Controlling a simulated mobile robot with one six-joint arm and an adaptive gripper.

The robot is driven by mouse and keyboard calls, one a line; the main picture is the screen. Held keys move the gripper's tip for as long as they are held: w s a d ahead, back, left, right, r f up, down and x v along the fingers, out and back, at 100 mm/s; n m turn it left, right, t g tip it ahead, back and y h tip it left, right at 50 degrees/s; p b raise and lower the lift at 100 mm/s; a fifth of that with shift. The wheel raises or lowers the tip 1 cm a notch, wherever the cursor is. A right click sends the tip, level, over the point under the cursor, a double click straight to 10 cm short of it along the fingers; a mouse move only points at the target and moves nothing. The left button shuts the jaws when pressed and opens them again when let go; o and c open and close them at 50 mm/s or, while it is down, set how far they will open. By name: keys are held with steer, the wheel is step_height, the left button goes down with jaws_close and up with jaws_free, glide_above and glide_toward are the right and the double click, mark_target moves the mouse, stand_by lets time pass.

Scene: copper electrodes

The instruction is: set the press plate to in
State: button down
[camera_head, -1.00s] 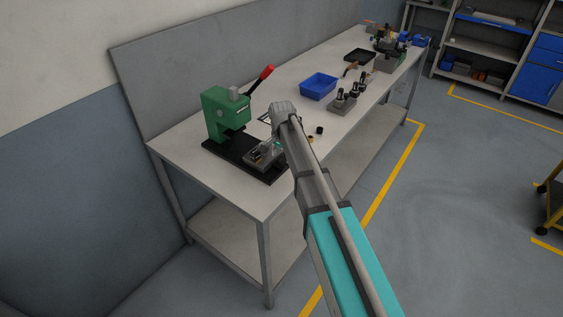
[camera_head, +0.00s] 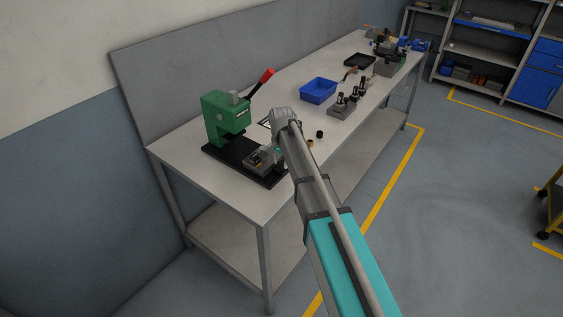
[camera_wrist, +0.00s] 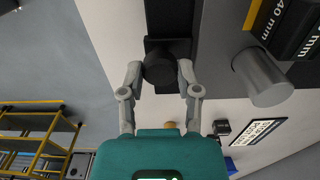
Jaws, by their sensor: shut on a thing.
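The green press (camera_head: 222,117) stands on its black base (camera_head: 225,157) at the near end of the bench. Its press plate, a grey block (camera_head: 257,164), sits on the front part of the base, away from the green column. My gripper (camera_wrist: 160,72) has a finger on each side of a dark round knob (camera_wrist: 158,64) and is shut on it. The knob is in front of a black strip, which looks like part of the press plate. In the head view my gripper (camera_head: 279,150) is at the plate's right side, and my wrist hides the knob.
A grey cylinder (camera_wrist: 262,78) and a dark block marked 40 mm (camera_wrist: 292,25) are close on the right in the wrist view. A blue bin (camera_head: 318,91), a grey holder (camera_head: 342,108) and small cups (camera_head: 319,134) stand farther along the bench (camera_head: 190,165).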

steer(key=w+a, duration=0.2)
steer(key=a, duration=0.1)
steer(key=w+a, duration=0.3)
steer(key=a, duration=0.1)
steer(key=w+a, duration=0.3)
steer(key=shift+w+a, duration=0.1)
steer(key=shift+a, duration=0.15)
steer(key=shift+c, duration=1.5)
jaws_free()
steer(key=shift+d, duration=0.1)
steer(key=s+d, duration=0.2)
steer(key=d, duration=0.1)
steer(key=s+d, duration=0.6)
steer(key=d, duration=0.1)
steer(key=shift+s+d+r+p, duration=0.15)
steer(key=shift+d+r+p, duration=0.05)
steer(key=shift+r+p, duration=0.5)
step_height(320, 180, up, 13)
steer(key=p, duration=1.3)
steer(key=s+d+f+n+b, duration=0.4)
steer(key=s+d+f+b, duration=0.6)
steer(key=s, duration=0.3)
steer(key=shift+s+f+b, duration=0.35)
steer(key=shift+f+b, duration=0.15)
steer(key=shift+b, duration=0.05)
